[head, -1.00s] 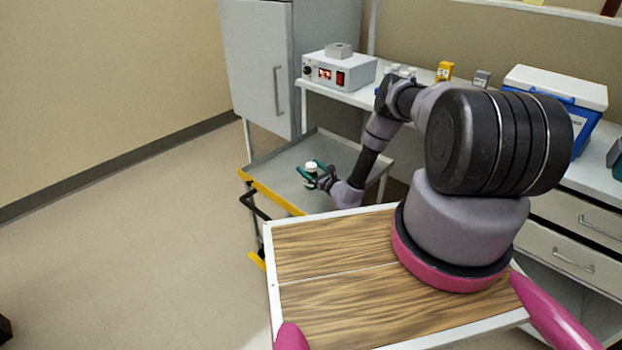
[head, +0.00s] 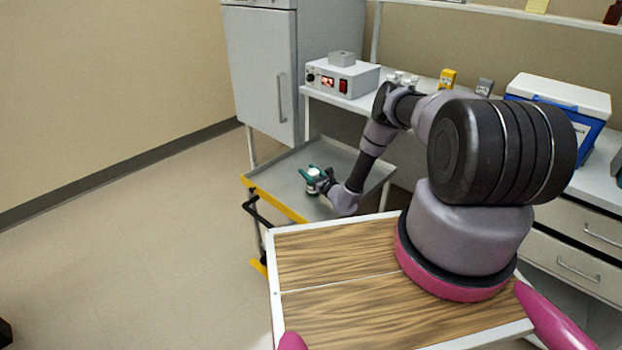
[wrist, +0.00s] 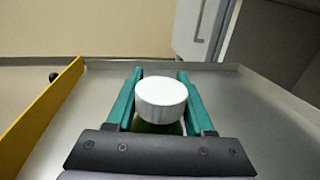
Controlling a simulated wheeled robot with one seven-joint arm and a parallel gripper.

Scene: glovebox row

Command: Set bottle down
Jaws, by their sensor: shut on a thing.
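The bottle (head: 312,179) has a white cap and is held upright over the grey tray top of the cart (head: 345,160). In the wrist view its white cap (wrist: 161,96) sits between the green fingers, with a bit of green body below the cap. My gripper (head: 314,176) is shut on the bottle; its fingers also show in the wrist view (wrist: 160,100). Whether the bottle's base touches the tray surface I cannot tell.
The cart has a raised rim, with a yellow front edge (head: 275,199) and a black handle (head: 258,212). A grey cabinet (head: 262,80) stands behind it. A bench with a power box (head: 342,77) and a blue-white cooler (head: 560,100) is at right. Tray surface around the bottle is clear.

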